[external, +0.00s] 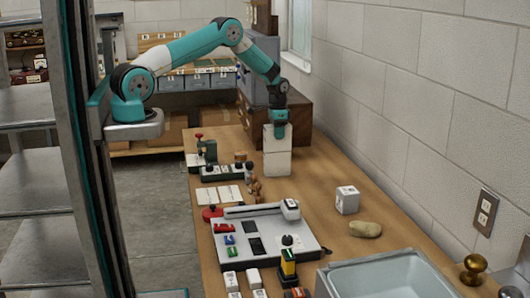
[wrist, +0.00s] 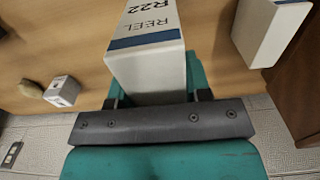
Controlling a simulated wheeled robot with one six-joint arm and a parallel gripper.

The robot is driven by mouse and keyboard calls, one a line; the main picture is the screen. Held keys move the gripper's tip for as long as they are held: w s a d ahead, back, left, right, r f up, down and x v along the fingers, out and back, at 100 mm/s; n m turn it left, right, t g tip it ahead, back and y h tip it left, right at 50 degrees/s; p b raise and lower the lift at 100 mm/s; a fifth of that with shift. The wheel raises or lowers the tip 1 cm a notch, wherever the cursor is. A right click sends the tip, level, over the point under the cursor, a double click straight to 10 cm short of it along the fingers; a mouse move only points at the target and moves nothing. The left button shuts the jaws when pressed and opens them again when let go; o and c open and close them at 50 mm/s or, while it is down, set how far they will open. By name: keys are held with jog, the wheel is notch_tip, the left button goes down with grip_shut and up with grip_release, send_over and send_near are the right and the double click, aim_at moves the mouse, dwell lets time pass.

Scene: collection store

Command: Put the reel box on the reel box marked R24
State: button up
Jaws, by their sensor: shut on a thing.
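A white reel box (wrist: 145,78) with a blue band and the label "REEL R22" is held between the fingers of my gripper (wrist: 158,98) in the wrist view. In the external view my gripper (external: 279,129) points down onto the top of a white box shape above the table's far part. A second white box (wrist: 270,32) with a blue stripe shows at the upper right of the wrist view, apart from the held one in that picture. Its mark cannot be read. In the external view one white block (external: 277,164) appears directly below another; whether they touch is unclear.
A dark brown cabinet (external: 298,112) stands behind the boxes. A small white cube (external: 347,200) and a tan stone (external: 365,229) lie nearer on the table, by the wall. A grey device (external: 265,240), a grey tray (external: 390,276) and small items occupy the front and left.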

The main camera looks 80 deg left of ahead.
jog(key=shift+f, duration=0.2)
jog(key=o, duration=1.1)
jog(key=shift+c, duration=0.2)
jog(key=shift+r, duration=0.15)
